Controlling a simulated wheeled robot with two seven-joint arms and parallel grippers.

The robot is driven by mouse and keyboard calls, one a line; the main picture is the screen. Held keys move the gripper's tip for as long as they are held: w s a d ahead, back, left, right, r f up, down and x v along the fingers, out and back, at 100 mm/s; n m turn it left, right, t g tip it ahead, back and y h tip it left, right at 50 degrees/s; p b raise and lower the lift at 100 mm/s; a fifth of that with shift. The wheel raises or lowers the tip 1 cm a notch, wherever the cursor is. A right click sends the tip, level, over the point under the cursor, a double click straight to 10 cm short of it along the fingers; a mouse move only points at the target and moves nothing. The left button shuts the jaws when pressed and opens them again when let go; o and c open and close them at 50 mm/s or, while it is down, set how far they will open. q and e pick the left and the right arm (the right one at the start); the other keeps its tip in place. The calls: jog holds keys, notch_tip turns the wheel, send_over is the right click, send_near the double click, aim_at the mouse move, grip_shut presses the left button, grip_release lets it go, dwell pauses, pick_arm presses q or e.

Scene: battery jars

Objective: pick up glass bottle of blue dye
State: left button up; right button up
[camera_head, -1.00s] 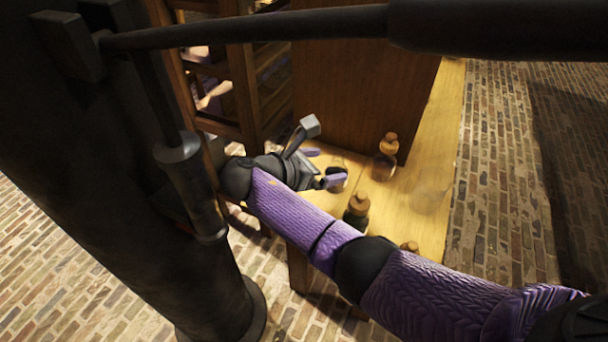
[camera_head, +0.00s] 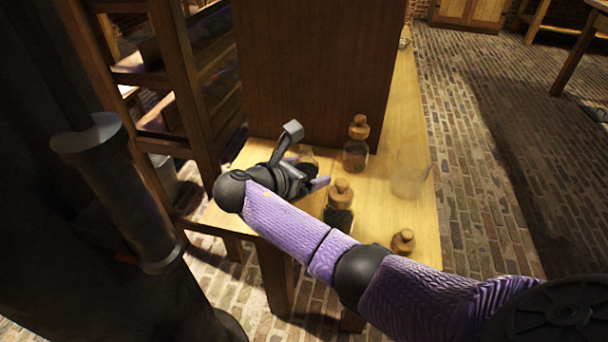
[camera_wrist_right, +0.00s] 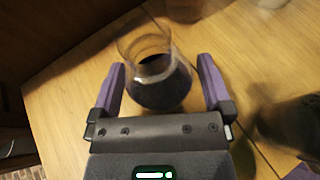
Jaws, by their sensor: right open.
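A round glass bottle with dark contents (camera_wrist_right: 162,88) and an open neck stands on the wooden table. In the right wrist view it is between the two purple fingers of my right gripper (camera_wrist_right: 162,66). The fingers are open, with a gap visible on each side of the glass. The contents look nearly black, so I cannot tell if they are blue. In the head view my right gripper (camera_head: 313,171) is low over the table, and its wrist partly hides this bottle (camera_head: 309,157). My left gripper is not in view.
Another corked dark bottle (camera_head: 339,211) is close in front of my gripper. A cork-topped bottle (camera_head: 403,242) and a clear glass vessel (camera_head: 410,182) stand to the right. A wooden shelf (camera_head: 190,95) is at left.

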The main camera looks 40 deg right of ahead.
jog(key=c, duration=1.2)
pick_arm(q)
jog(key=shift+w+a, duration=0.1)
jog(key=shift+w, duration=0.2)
pick_arm(e)
jog(key=shift+c, duration=0.2)
jog(key=shift+r, duration=0.1)
